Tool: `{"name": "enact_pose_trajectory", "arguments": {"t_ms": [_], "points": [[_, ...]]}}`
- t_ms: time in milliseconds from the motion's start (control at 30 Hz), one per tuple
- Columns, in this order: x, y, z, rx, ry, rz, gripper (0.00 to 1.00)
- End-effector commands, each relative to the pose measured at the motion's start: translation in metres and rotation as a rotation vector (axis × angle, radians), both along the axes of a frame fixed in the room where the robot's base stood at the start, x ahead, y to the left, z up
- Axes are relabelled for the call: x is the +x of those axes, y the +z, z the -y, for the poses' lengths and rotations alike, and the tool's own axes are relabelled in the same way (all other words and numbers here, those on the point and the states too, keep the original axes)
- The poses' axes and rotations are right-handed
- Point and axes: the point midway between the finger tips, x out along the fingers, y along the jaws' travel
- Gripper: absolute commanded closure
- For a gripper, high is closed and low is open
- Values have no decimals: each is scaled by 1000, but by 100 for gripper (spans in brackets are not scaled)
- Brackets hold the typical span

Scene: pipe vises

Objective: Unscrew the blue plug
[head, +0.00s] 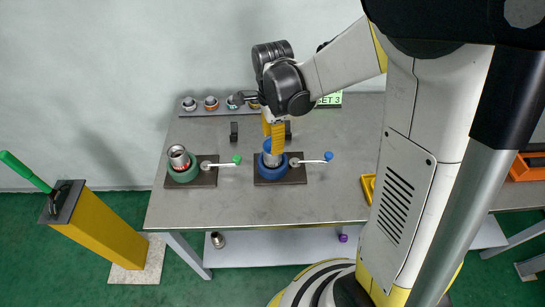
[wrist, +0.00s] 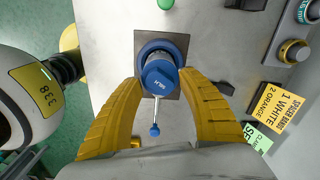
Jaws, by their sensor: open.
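The blue plug (wrist: 160,76) caps a grey pipe (head: 272,158) standing upright in the blue vise (head: 271,174) on the table. The plug's lettered top faces the wrist camera; in the head view my fingers largely hide it. The blue vise ring also shows in the wrist view (wrist: 150,47), with its lever ending in a blue knob (wrist: 155,130). My gripper (head: 273,142) points down over the vise. Its yellow fingers are open on either side of the plug, close to it; I cannot tell whether either touches it.
A green vise (head: 182,174) with a red-banded pipe (head: 178,157) stands to the left, its lever ending in a green knob (head: 237,159). A rack (head: 222,108) with several coloured rings lies at the back. A yellow tray (head: 367,187) is at right. The front table is clear.

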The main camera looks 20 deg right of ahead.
Motion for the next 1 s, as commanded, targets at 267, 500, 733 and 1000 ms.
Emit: {"name": "enact_pose_trajectory", "arguments": {"t_ms": [267,500,733,1000], "points": [[0,23,0,0,1,0,53],[0,21,0,0,4,0,53],[0,21,0,0,304,0,53],[0,21,0,0,817,0,53]]}}
